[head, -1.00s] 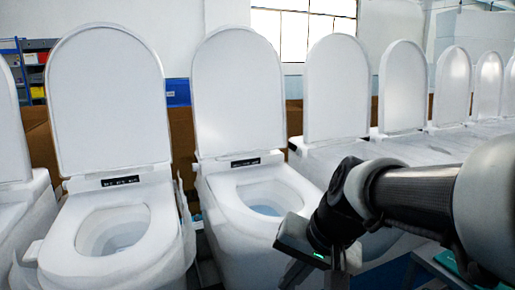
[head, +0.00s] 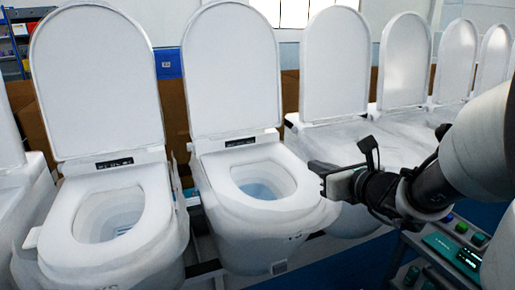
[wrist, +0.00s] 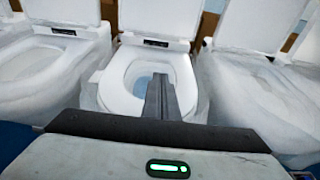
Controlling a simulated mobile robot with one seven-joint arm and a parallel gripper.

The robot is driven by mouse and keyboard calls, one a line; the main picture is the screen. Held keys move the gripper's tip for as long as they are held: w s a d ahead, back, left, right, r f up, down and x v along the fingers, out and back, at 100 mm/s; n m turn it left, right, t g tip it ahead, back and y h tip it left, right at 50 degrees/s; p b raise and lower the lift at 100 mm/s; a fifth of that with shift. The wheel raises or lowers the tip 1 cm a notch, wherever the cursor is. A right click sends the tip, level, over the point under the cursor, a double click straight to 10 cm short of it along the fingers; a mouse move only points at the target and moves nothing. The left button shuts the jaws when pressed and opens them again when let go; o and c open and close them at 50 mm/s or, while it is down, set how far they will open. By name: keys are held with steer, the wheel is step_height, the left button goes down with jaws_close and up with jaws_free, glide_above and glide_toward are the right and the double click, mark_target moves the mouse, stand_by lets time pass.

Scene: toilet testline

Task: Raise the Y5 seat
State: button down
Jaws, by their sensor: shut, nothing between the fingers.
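Two toilets stand in front of me in the head view, lids upright and seats lying down on the bowls. The left toilet's seat (head: 72,215) has a mark on the front below it, cut by the picture edge; it may read Y5. The middle toilet's seat (head: 218,178) has a mark below it too small to read. My gripper (head: 316,178) is shut and empty, pointing left at the right front edge of the middle seat. I cannot tell if it touches. In the wrist view, the shut fingers (wrist: 160,88) overlap the middle seat (wrist: 113,78) and its bowl.
More toilets with raised lids (head: 335,65) run to the right, covered in pale wrapping. A panel with buttons (head: 455,250) is at the lower right, below my arm. Gaps separate the toilets. Brown boxes (head: 175,110) stand behind.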

steer(key=w+a+r+p, duration=0.1)
steer(key=w+a, duration=0.1)
steer(key=w, duration=0.6)
steer(key=shift+a+r, duration=0.3)
steer(key=shift+a, duration=0.05)
stand_by(1.3)
